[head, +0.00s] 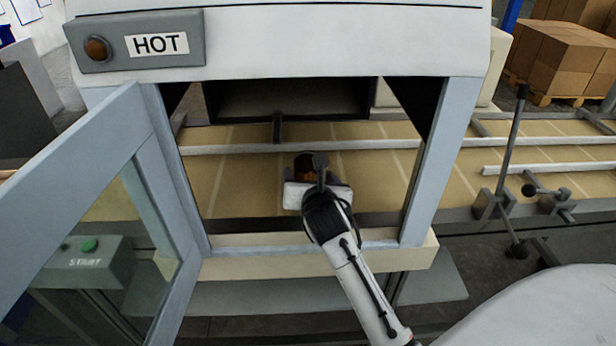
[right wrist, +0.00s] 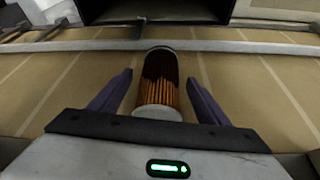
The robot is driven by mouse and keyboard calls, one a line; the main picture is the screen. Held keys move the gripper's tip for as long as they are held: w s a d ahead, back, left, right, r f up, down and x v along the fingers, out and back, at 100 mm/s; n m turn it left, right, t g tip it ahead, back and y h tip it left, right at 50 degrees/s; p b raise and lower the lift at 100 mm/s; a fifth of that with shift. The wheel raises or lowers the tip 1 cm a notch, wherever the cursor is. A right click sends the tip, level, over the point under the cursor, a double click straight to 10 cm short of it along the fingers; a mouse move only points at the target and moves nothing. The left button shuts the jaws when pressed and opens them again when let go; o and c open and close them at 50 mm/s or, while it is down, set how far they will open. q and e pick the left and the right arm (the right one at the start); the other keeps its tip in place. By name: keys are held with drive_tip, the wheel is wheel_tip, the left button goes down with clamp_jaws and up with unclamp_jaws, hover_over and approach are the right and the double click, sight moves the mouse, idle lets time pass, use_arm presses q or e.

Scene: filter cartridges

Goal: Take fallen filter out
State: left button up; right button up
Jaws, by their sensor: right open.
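The fallen filter (right wrist: 158,85) is a cylinder with orange-brown pleats, dark patches and pale end caps. It lies on its side on the tan conveyor belt. In the right wrist view it lies between the two purple fingers of my right gripper (right wrist: 158,92), which is open, with a gap on each side. In the head view my right gripper (head: 318,185) reaches through the machine's opening, over the belt. The filter (head: 303,164) is mostly hidden there behind the gripper. My left gripper is not in view.
The tan belt (head: 240,175) runs across, with a metal guide rail (head: 230,149) behind the filter. The machine's door (head: 160,170) stands open at left. Frame posts (head: 435,160) flank the opening. A HOT sign (head: 158,44) hangs above; a START button (head: 89,245) is lower left.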

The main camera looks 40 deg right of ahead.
drive_tip(key=shift+x, duration=0.8)
drive_tip(key=shift+r, duration=0.1)
drive_tip(key=c, duration=1.2)
